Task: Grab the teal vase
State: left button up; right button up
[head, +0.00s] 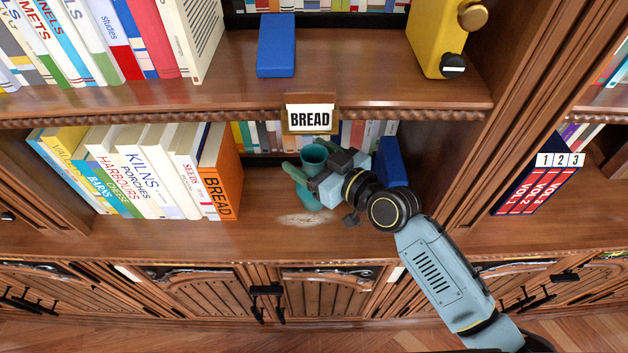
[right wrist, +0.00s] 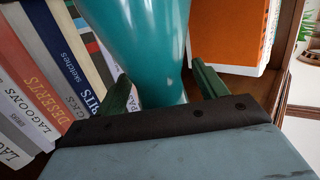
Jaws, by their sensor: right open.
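The teal vase (head: 313,156) stands on the lower shelf under the BREAD label, partly hidden by my right gripper. It also shows large in the right wrist view (right wrist: 145,45), with its lower part between the fingers. My right gripper (head: 304,175) is open at the vase, reaching in from the right. In the right wrist view its two green fingers (right wrist: 163,88) stand on either side of the vase. I cannot tell whether either finger touches it. My left gripper is not in view.
An orange BREAD book (head: 221,180) ends the book row left of the vase. A blue block (head: 391,163) stands close behind my right wrist. The upper shelf (head: 350,75) overhangs, with a label plate (head: 309,119) on its edge. Bare shelf lies in front.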

jog(key=shift+w+a+f, duration=0.1)
jog(key=shift+w+a, duration=0.25)
jog(key=shift+a, duration=0.05)
grip_shut()
